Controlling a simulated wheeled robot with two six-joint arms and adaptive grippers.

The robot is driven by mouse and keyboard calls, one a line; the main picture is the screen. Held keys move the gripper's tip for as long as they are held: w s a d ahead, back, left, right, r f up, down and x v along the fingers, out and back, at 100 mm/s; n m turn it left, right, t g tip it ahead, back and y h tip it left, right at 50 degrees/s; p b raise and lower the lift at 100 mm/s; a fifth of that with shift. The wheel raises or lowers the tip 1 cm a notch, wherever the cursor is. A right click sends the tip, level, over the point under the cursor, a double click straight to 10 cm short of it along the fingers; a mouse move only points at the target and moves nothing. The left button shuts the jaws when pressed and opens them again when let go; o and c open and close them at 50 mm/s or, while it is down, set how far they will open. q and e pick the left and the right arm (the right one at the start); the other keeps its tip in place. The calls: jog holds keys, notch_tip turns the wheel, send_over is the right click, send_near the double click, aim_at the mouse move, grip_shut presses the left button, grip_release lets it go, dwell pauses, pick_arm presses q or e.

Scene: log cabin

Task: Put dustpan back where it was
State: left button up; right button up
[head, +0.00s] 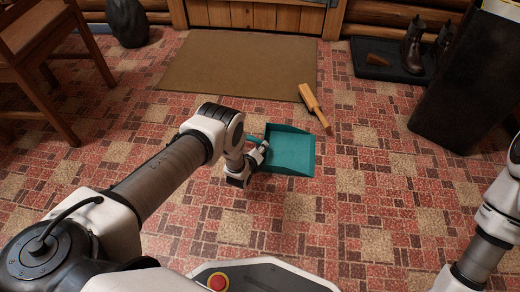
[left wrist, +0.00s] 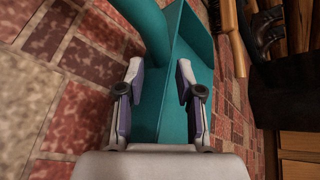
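The teal dustpan (head: 290,152) shows on the tiled floor in front of the doormat, with its tray open to the right and its handle partly hidden by my left arm. My left gripper (head: 262,150) is at the handle side of the dustpan. In the left wrist view, the two fingers of my left gripper (left wrist: 160,88) stand apart, with the teal of the dustpan (left wrist: 193,55) between and beyond them. I cannot tell whether the fingers touch it. My right arm shows at the right edge of the head view, but its gripper is out of view.
A wooden-handled brush (head: 312,102) lies between the dustpan and the brown doormat (head: 235,65). A wooden chair (head: 45,65) stands at the left. Boots (head: 413,45) sit on a black tray (head: 375,65) at the back right. A dark bin (head: 465,80) stands at the right.

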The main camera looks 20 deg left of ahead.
pick_arm(q)
jog(key=shift+r, duration=0.15)
jog(key=p+v, duration=0.7)
jog(key=v, duration=0.4)
jog(key=shift+s+r, duration=0.2)
jog(key=shift+s, duration=0.2)
jog(key=shift+s+d+n+g, duration=0.1)
jog(key=shift+s+n+g, duration=0.2)
jog(key=shift+s+n, duration=0.25)
jog(key=s+r+n+g, duration=0.4)
jog(key=s+n, duration=0.4)
jog(key=s, duration=0.1)
jog(key=s+d+r+n+g, duration=0.1)
jog(key=s+r+n+g, duration=0.2)
jog(key=s+n, duration=0.5)
jog(key=s+d+r+n+g, duration=0.1)
jog(key=s+r+n+g, duration=0.3)
jog(key=s+n, duration=0.5)
jog(key=s+g, duration=0.1)
jog(key=s, duration=0.2)
jog(key=shift+d+r+h, duration=0.25)
jog(key=shift+r+h, duration=0.05)
jog(key=shift+r, duration=0.05)
